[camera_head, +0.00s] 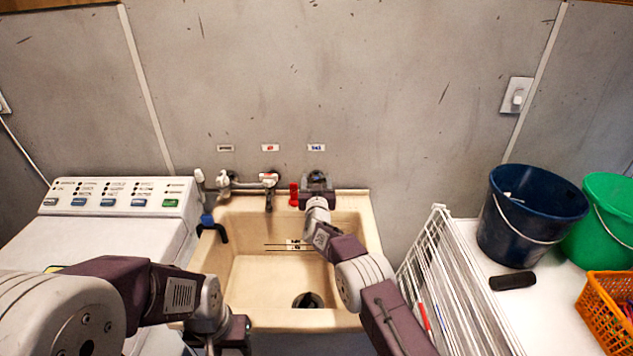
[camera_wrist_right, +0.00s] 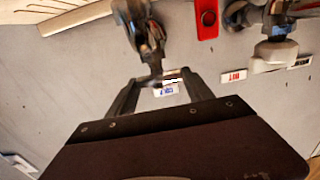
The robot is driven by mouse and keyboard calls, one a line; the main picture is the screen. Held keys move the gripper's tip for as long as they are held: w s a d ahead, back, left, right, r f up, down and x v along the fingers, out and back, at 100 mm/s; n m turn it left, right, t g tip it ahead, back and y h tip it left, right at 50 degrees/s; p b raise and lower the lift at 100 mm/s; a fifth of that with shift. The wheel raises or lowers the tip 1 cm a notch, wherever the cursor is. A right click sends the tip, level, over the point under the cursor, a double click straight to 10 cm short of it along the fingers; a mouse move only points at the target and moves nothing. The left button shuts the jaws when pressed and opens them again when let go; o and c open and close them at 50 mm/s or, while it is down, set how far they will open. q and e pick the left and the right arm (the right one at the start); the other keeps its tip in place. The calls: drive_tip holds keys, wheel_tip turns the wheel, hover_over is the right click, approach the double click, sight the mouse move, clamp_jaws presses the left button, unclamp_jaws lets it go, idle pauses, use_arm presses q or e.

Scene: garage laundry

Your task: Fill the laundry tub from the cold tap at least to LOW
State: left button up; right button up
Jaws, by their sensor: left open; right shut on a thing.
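The beige laundry tub (camera_head: 262,318) stands in the middle, with level lines and a small label (camera_head: 295,245) on its back wall. I see no water in it. A dark round drain or plug (camera_head: 307,299) is in its floor; I cannot tell which. The cold tap (camera_wrist_right: 141,30) is under the blue COLD label (camera_head: 316,147). My right gripper (camera_head: 317,182) is shut on its handle, between the fingers in the wrist view (camera_wrist_right: 160,82). My left gripper (camera_head: 228,330) is open and empty by the tub's front left corner.
A red handle (camera_head: 294,195) and a middle spout (camera_head: 268,187) are left of the cold tap. A washer (camera_head: 140,230) stands left. A white rack (camera_head: 450,285), blue bucket (camera_head: 525,225), green bucket (camera_head: 608,215) and orange basket (camera_head: 606,310) are right.

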drive_tip(key=shift+d+f+n+g+y+b, duration=0.15)
drive_tip(key=shift+n+y+b, duration=0.5)
drive_tip(key=shift+y+b, duration=0.55)
drive_tip(key=shift+d+f+n+g+y+b, duration=0.15)
drive_tip(key=shift+n+y+b, duration=0.6)
drive_tip(key=shift+b, duration=0.7)
drive_tip(key=shift+r+y, duration=0.15)
drive_tip(key=shift+y, duration=0.3)
drive_tip(key=shift+r+n+y, duration=0.15)
drive_tip(key=shift+n+y, duration=0.35)
drive_tip(key=shift+r+n+g+y+p, duration=0.15)
drive_tip(key=shift+n+g+y+p, duration=0.5)
drive_tip(key=shift+y, duration=0.15)
drive_tip(key=shift+w+n+g+y+p, duration=0.1)
drive_tip(key=shift+n+g+y+p, duration=0.3)
drive_tip(key=shift+y+p, duration=0.35)
drive_tip(key=o, duration=1.4)
drive_tip(key=shift+d, duration=0.1)
